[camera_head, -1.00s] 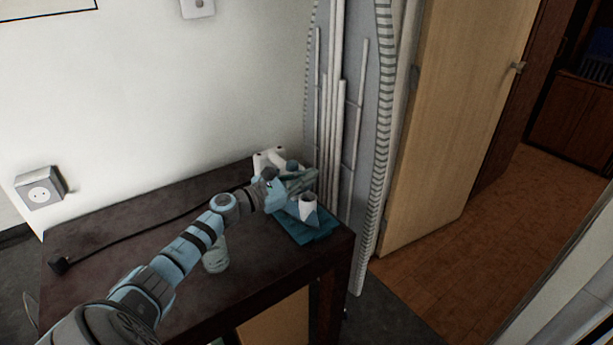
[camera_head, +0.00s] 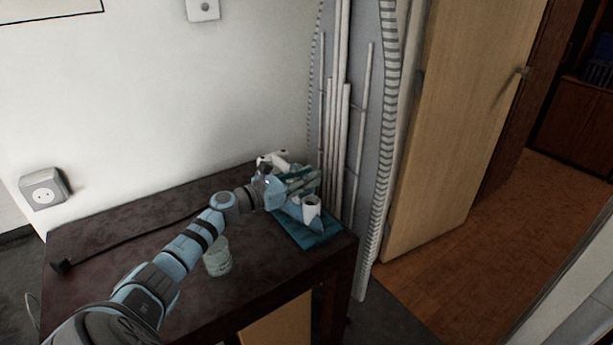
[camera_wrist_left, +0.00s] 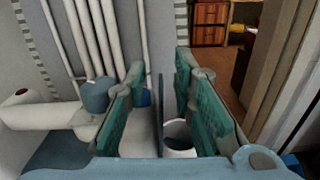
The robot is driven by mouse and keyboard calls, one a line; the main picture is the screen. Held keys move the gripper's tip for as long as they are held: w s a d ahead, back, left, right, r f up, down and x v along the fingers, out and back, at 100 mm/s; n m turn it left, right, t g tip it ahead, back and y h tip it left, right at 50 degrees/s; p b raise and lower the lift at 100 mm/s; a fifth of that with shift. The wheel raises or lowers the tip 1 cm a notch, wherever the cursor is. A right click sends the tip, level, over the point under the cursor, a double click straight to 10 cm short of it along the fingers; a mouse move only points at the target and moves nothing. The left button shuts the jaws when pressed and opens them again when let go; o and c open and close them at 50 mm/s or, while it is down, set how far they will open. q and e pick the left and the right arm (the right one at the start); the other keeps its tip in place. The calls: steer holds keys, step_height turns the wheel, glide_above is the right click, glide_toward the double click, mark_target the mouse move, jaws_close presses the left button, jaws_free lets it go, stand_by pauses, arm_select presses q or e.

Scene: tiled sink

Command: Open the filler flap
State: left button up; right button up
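A white and blue appliance stands at the right end of the dark table, with a teal base (camera_head: 322,238) and a white round opening (camera_head: 311,208). My left gripper (camera_head: 298,181) is over it and partly hides it. In the left wrist view the gripper's two teal fingers (camera_wrist_left: 160,68) are apart. A thin dark blue panel, seen nearly edge-on and possibly the filler flap (camera_wrist_left: 160,112), stands upright between them, with a gap on each side. The white round opening (camera_wrist_left: 180,134) is just right of the panel, partly hidden by the right finger. My right gripper is not in view.
A clear glass jar (camera_head: 217,257) stands on the table (camera_head: 120,245) below my left arm. A black cable (camera_head: 135,239) crosses the tabletop. An ironing board (camera_head: 390,110) leans behind the table's right end. The wall is close behind.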

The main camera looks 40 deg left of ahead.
arm_select(q)
steer(key=shift+s, duration=0.1)
steer(key=v, duration=1.1)
steer(key=shift+s+a, duration=0.15)
steer(key=shift+s, duration=0.25)
